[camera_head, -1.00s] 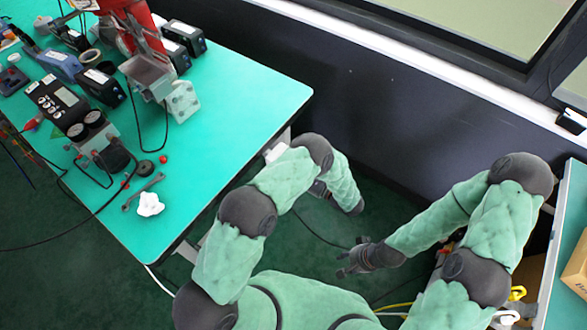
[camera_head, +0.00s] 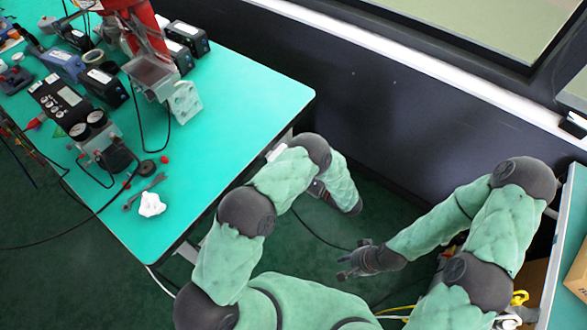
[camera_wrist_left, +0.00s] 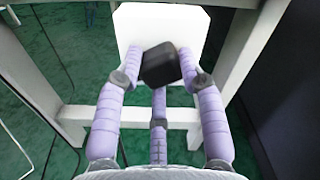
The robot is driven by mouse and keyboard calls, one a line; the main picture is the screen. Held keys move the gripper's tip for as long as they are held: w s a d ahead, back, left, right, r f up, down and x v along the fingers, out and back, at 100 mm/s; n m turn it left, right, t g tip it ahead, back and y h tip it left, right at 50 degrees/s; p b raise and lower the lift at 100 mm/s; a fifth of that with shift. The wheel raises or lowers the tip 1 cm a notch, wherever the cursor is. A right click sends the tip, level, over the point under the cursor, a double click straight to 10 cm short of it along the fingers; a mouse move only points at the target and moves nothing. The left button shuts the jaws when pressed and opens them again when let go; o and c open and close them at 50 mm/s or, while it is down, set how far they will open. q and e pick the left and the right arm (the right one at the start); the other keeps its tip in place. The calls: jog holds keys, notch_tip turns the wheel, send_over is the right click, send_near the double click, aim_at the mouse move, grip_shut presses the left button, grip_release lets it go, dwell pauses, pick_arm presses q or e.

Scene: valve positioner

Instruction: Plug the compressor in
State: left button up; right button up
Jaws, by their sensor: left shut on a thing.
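In the left wrist view my left gripper (camera_wrist_left: 160,78) is shut on a small black block that looks like the plug (camera_wrist_left: 161,64). The plug is in front of the lower part of a white box (camera_wrist_left: 158,22) on the white table frame. I cannot tell whether it touches the box. No socket holes show. In the head view my left arm hangs past the table's right edge, and its gripper is not clearly visible. My right gripper (camera_head: 351,261) is open and empty above the floor. I cannot make out the compressor.
The green table (camera_head: 245,100) holds several instruments, a red stand (camera_head: 147,38), a wrench (camera_head: 145,190) and a white lump (camera_head: 151,204). A dark cable (camera_head: 318,235) lies on the floor. A dark wall runs behind. Another bench with a cardboard box (camera_head: 578,262) stands at the right.

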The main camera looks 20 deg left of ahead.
pick_arm(q)
jog(key=o, duration=1.2)
jog(key=v, duration=1.2)
